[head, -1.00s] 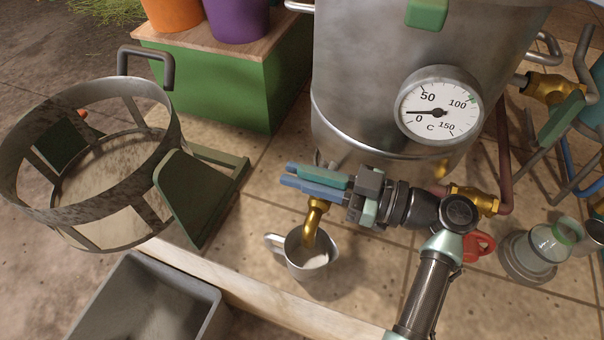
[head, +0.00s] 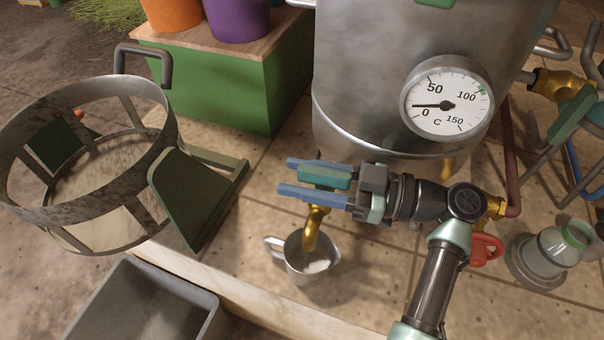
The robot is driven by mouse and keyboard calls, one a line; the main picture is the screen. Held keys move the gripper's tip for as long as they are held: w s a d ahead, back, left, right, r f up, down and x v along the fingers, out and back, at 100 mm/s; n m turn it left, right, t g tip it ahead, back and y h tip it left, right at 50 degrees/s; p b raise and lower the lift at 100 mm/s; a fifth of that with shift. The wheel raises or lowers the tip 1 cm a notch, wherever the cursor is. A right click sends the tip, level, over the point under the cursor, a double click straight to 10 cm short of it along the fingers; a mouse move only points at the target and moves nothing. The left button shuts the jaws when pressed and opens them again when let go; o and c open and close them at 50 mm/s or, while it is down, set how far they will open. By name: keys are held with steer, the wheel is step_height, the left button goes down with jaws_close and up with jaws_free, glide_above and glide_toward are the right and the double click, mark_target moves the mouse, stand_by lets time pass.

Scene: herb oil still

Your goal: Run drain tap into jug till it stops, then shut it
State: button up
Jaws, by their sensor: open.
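The still's drain tap is a brass spout (head: 316,228) bending down over the jug, with a green lever (head: 316,181) on top. A small metal jug (head: 300,268) with its handle on the left stands upright on the tiles, the spout's end at its mouth. Its inside looks pale; I cannot make out a stream or the level. My gripper (head: 283,177) comes in from the right, its blue fingers open and apart, one on each side of the lever. My gripper hides part of the tap body.
The steel still (head: 360,60) stands behind, its dial (head: 447,97) reading a little above 0. A red handwheel (head: 486,248) and a glass vessel (head: 560,245) are at right. At left are a basket (head: 45,205) and a grey bin (head: 135,300). Tiles are clear right of the jug.

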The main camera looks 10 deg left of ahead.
steer(key=s+d, duration=0.1)
steer(key=d, duration=1.2)
steer(key=shift+s+b, duration=0.3)
steer(key=shift+s+a, duration=0.1)
